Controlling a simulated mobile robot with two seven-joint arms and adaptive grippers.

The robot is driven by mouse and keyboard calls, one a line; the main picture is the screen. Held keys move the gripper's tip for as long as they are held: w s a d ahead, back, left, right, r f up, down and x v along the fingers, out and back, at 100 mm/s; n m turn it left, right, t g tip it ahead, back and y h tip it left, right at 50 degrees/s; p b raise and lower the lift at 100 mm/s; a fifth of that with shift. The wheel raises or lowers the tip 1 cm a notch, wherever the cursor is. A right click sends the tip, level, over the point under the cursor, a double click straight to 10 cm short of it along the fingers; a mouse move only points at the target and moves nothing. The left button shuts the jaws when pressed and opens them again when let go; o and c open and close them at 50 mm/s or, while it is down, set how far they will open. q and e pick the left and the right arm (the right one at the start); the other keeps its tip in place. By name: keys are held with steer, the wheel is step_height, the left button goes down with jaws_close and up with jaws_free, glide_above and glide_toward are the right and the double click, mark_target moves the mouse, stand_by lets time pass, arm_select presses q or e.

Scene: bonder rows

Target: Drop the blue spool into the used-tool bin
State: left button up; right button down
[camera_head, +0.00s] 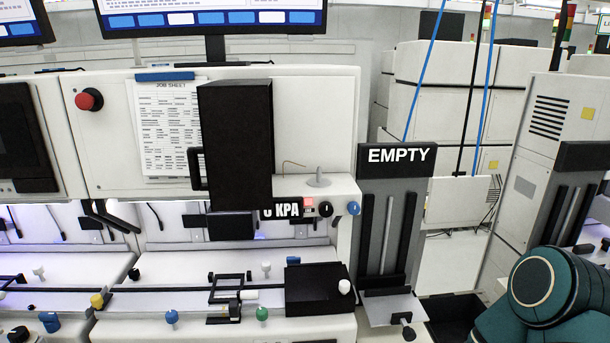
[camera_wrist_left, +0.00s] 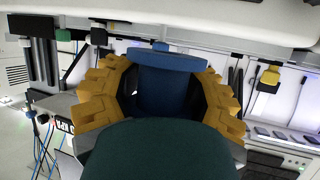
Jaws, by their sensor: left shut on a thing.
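The blue spool (camera_wrist_left: 168,62) is in the left wrist view, with a wide round flange and a narrower blue body. My left gripper (camera_wrist_left: 162,92) has its yellow, stepped fingers on both sides of the spool and is shut on it. The spool's lower part is hidden behind a dark green rounded shape in front. The left gripper does not show in the head view. A dark open-topped box (camera_head: 455,318) stands low at the right in the head view, partly cut off; I cannot tell whether it is the used-tool bin. My right gripper is not in view.
A white machine with a black upright box (camera_head: 236,145) and a job sheet (camera_head: 168,128) fills the left and middle. Coloured knobs and a black block (camera_head: 313,288) line the ledge. My teal arm link (camera_head: 545,290) is at right.

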arm_select(q)
steer(key=shift+f+b, duration=0.3)
steer(key=shift+f, duration=0.3)
step_height(320, 180, down, 5)
steer(key=b, duration=0.2)
steer(key=shift+r+b, duration=0.2)
steer(key=shift+b, duration=0.2)
steer(key=o, duration=1.4)
steer(key=shift+s, duration=0.1)
steer(key=v, duration=1.1)
steer(key=shift+s+a+r, duration=0.1)
steer(key=shift+s+r, duration=0.15)
steer(key=shift+s, duration=0.1)
